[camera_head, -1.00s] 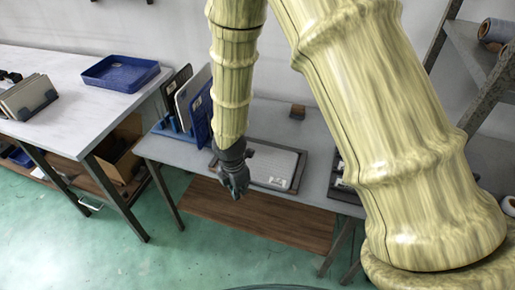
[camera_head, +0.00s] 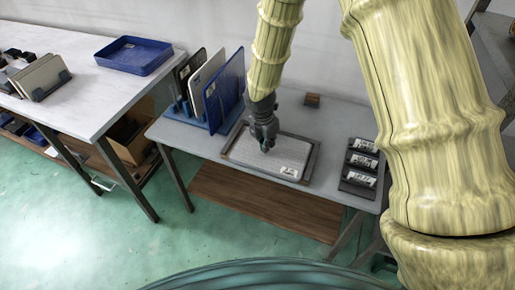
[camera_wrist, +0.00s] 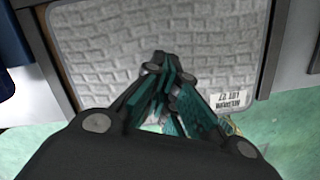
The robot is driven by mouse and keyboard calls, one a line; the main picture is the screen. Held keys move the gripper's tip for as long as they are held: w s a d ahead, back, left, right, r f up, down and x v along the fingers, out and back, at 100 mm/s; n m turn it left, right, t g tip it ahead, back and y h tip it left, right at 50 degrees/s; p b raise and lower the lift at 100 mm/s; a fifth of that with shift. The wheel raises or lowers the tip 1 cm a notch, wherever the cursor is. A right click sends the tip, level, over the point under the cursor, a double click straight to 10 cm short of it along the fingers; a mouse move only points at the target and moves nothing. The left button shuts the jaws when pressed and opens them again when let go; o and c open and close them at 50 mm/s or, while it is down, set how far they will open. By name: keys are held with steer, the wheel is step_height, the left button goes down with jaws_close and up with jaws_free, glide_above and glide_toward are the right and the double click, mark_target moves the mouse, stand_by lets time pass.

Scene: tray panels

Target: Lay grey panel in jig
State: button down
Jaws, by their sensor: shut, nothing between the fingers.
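A light grey panel (camera_head: 262,160) with a white printed label lies flat inside the dark frame of the jig (camera_head: 305,178) on the grey table. In the wrist view the grey panel (camera_wrist: 95,45) shows a brick-like texture, with its label at the lower right, and the jig's rim (camera_wrist: 271,50) runs beside it. My gripper (camera_head: 266,148) is over the panel, pointing down. It is shut and empty, with its fingertips together in the wrist view (camera_wrist: 170,62). I cannot tell whether the fingertips touch the panel.
A blue rack (camera_head: 190,117) holding upright panels, including a blue one (camera_head: 224,92), stands left of the jig. Dark holders (camera_head: 359,162) with labelled items are to the right. A blue tray (camera_head: 134,54) is on the left bench.

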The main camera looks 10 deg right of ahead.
steer(key=shift+w+d+f+p, duration=0.2)
steer(key=shift+w+d, duration=0.15)
steer(key=shift+d, duration=0.15)
steer(key=shift+w+d+f+p, duration=0.2)
steer(key=shift+w+d, duration=0.1)
steer(key=shift+d, duration=0.2)
steer(key=shift+f, duration=0.2)
steer(key=shift+s+a+f, duration=0.1)
steer(key=shift+s+f, duration=0.1)
steer(key=shift+f, duration=0.05)
